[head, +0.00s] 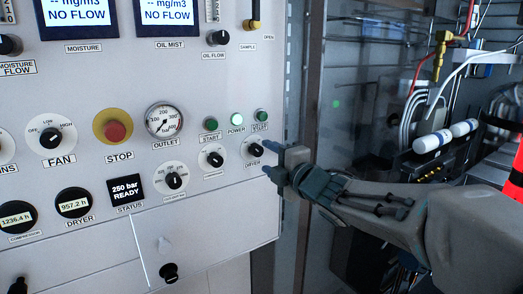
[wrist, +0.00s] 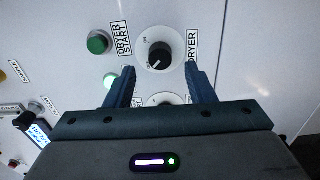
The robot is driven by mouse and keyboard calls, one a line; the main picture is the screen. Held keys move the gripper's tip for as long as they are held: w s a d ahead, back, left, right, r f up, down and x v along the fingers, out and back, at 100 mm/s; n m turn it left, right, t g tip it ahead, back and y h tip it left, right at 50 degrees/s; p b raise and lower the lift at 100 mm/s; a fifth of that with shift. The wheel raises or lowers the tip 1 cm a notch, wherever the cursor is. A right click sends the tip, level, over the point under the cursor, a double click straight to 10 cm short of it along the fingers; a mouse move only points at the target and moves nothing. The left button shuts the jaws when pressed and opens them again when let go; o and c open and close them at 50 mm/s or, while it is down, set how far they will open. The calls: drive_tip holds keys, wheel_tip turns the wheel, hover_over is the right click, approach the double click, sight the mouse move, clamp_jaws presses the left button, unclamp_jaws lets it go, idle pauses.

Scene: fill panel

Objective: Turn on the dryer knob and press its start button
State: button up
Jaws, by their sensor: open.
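The dryer knob (head: 252,150) is black on a round white dial at the panel's right side. In the wrist view the dryer knob (wrist: 160,55) sits just ahead of the space between my fingertips. Its white pointer mark aims to the lower left there. The green dryer start button (head: 262,115) is above the knob; in the wrist view the button (wrist: 97,42) is left of it, beside the "DRYER START" label. My gripper (head: 268,158) is open and empty, its fingers toward the knob. In the wrist view my gripper (wrist: 160,69) shows no visible contact with the knob.
A lit power light (head: 237,119) and another green start button (head: 211,124) are left of the dryer button. Another knob (head: 214,157) sits left of the dryer knob. A red stop button (head: 115,131) is farther left. Hoses and fittings (head: 440,60) fill the right side.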

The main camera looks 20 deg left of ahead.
sight(259, 152)
drive_tip(key=shift+p+x, duration=0.4)
drive_tip(key=shift+x, duration=1.6)
drive_tip(key=c, duration=1)
